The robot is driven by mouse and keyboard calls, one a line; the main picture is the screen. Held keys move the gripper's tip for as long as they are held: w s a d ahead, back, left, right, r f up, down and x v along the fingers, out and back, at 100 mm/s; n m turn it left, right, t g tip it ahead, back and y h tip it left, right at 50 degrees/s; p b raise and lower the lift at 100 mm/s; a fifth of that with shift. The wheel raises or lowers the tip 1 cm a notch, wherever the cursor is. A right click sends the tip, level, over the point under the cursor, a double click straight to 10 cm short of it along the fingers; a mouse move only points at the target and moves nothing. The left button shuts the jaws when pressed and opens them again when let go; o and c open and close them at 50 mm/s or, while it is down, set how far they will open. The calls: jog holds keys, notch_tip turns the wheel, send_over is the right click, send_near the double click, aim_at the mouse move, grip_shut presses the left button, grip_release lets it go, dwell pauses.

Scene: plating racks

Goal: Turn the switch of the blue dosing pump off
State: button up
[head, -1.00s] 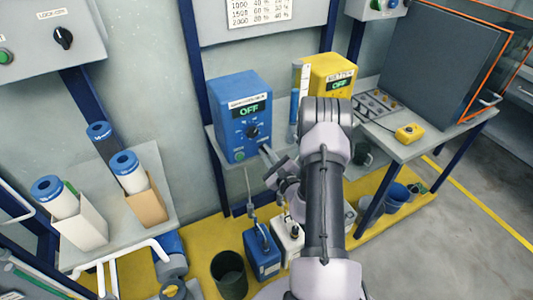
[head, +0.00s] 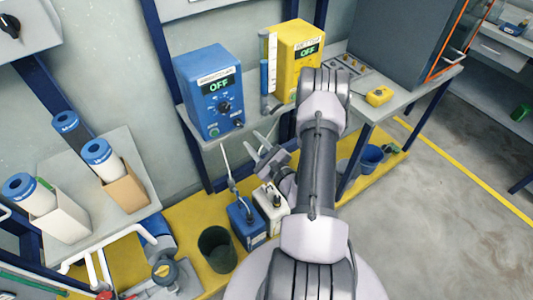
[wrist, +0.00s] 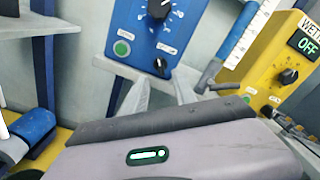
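The blue dosing pump (head: 209,75) stands on a grey shelf; its display (head: 219,84) reads OFF. A black dial (head: 224,106) and a small black switch (head: 238,123) are on its front, with a green button (head: 214,132) at lower left. In the wrist view the pump's lower front shows with the dial (wrist: 160,8) and the switch (wrist: 159,64); the display is out of that view. My gripper (head: 257,150) is below and in front of the pump, apart from it. In the wrist view its two fingers (wrist: 160,94) are apart with nothing between them.
Blue (head: 246,226) and white (head: 270,205) canisters stand below on the yellow floor strip. A grey bench (head: 408,95) is at right.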

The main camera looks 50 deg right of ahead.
jog(key=v, duration=0.8)
jog(key=shift+s+p, duration=0.3)
jog(key=shift+p, duration=0.15)
